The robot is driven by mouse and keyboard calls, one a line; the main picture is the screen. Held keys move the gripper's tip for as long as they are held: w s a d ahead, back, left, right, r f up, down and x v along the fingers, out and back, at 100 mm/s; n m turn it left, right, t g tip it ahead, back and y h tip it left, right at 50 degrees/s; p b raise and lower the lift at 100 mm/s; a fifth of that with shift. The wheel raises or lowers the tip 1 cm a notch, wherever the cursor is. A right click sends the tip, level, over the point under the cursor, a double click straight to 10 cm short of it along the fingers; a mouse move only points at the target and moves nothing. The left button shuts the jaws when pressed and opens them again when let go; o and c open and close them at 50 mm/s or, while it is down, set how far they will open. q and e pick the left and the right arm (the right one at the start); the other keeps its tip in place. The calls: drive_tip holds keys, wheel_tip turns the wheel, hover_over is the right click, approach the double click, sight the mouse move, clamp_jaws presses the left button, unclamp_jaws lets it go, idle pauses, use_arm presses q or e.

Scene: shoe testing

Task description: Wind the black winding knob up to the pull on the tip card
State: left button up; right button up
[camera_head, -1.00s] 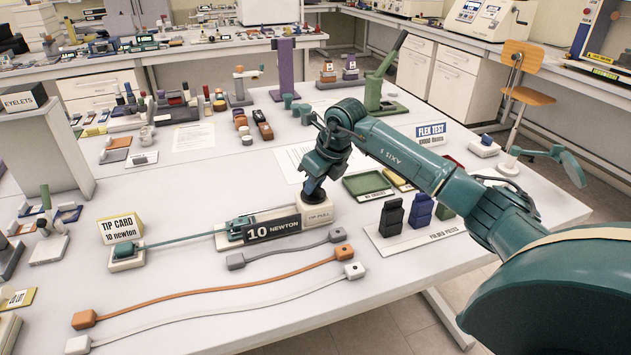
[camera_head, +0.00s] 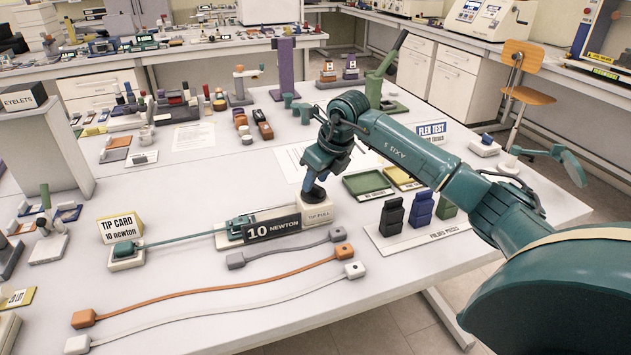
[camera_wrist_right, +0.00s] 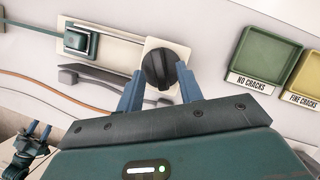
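In the head view the gripper hides most of the knob. The tip card (camera_head: 120,228), reading 10 newton, stands at the left.
A teal rod (camera_head: 180,238) runs from the block by the card to the puller with a plate reading 10 NEWTON (camera_head: 272,228). Grey, orange and white cords (camera_head: 225,290) lie in front. A folded-pieces board (camera_head: 400,244) and sorting trays (camera_head: 367,186) are to the right.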

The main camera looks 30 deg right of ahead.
use_arm(q)
drive_tip(key=shift+w+d+b, duration=0.2)
drive_tip(key=shift+d+b, duration=0.1)
drive_tip(key=shift+b, duration=0.35)
use_arm(e)
drive_tip(key=v, duration=1.1)
drive_tip(key=shift+r, duration=0.35)
drive_tip(key=shift+s, duration=0.15)
use_arm(q)
drive_tip(key=shift+s+f, duration=0.1)
drive_tip(key=shift+f, duration=0.05)
